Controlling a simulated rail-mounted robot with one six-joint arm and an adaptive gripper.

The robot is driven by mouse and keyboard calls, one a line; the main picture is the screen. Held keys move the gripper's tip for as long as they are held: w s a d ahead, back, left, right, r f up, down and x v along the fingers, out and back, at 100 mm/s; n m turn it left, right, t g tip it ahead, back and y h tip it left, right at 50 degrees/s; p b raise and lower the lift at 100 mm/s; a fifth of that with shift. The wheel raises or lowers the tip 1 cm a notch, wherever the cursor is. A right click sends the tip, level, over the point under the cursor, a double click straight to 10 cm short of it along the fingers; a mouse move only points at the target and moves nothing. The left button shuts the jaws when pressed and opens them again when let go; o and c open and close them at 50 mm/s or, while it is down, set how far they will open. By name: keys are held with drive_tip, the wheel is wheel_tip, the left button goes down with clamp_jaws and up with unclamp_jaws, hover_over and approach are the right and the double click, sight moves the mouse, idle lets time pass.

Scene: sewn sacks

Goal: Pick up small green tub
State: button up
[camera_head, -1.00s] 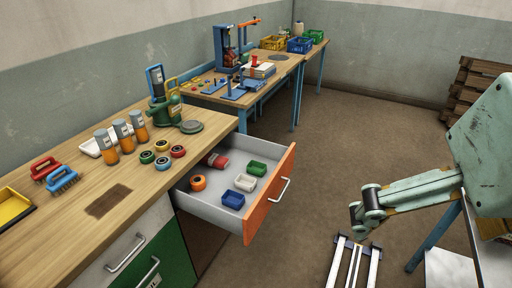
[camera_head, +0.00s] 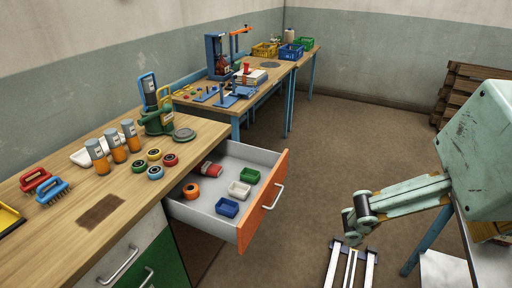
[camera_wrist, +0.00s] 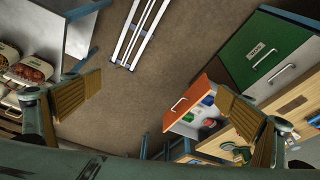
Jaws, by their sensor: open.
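The small green tub (camera_head: 250,175) sits in the open drawer (camera_head: 222,230), at the far right corner near the orange front. A white tub (camera_head: 239,189) and a blue tub (camera_head: 227,208) lie in a row nearer the camera in the same drawer. In the wrist view the drawer's orange front (camera_wrist: 192,98) shows small at center right, with tiny green and blue tubs inside. My gripper (camera_wrist: 172,105) is open and empty, its two wooden-looking fingers wide apart, far from the drawer. In the head view its fingers are not visible.
An orange ring (camera_head: 191,191) and a red cylinder (camera_head: 211,169) are also in the drawer. The workbench (camera_head: 60,240) holds brushes, bottles and small rollers. White rails (camera_head: 350,268) run along the floor. Open floor lies between the drawer and my arm.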

drive_tip(key=shift+c, duration=0.3)
drive_tip(key=c, duration=1.7)
drive_tip(key=shift+o, duration=0.2)
drive_tip(key=shift+w, duration=0.1)
